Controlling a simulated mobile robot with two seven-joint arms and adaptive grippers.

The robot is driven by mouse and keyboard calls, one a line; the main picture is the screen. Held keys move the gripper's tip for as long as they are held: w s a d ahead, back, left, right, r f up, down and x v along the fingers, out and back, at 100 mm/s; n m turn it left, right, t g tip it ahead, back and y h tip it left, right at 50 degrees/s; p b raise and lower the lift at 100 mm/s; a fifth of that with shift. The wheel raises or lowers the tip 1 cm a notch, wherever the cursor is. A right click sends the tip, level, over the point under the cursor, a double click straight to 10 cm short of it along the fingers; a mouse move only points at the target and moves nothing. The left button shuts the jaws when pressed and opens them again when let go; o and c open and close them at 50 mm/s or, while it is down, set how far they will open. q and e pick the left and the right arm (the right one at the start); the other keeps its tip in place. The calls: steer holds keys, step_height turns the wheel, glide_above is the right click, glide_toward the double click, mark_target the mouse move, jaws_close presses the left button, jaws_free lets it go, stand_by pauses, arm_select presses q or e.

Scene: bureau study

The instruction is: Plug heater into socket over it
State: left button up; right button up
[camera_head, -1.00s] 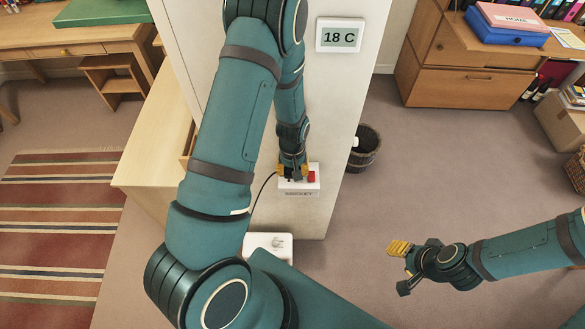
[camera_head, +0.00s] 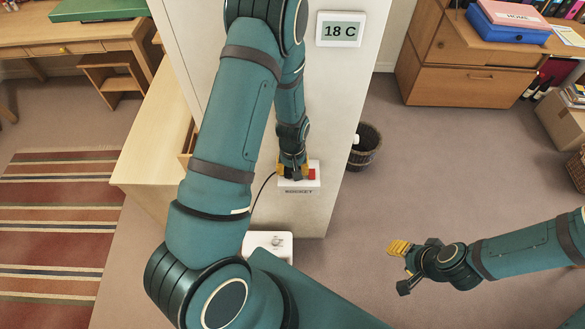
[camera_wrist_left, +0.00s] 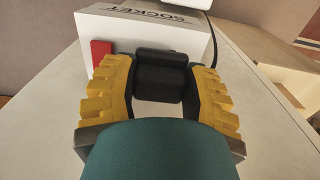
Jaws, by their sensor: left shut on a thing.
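The white socket box (camera_head: 314,181), labelled SOCKET, is on the white wall panel with a red switch (camera_head: 312,174) on it. My left gripper (camera_head: 293,173) is at the socket box. In the left wrist view its yellow fingers (camera_wrist_left: 160,92) are shut on the black plug (camera_wrist_left: 160,72), left-right beside the red switch. The plug is up against the box face; I cannot tell how deep it sits. A black cable (camera_head: 262,190) runs down towards the white heater (camera_head: 268,241), partly hidden by my left arm. My right gripper (camera_head: 408,267) is open and empty, over the floor.
A display reading 18 C (camera_head: 339,30) is on the wall panel above the socket. A dark basket (camera_head: 366,148) stands right of the panel. A wooden cabinet (camera_head: 150,150) is at the left. The floor at the middle right is clear.

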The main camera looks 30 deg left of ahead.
arm_select(q)
steer(key=shift+f+b, duration=0.6)
steer(key=shift+f, duration=0.1)
stand_by(0.5)
steer(key=o, duration=1.2)
steer(key=shift+r, duration=0.15)
steer(key=shift+r+p, duration=2.55)
steer(key=shift+r, duration=0.9)
steer(key=shift+f, duration=0.1)
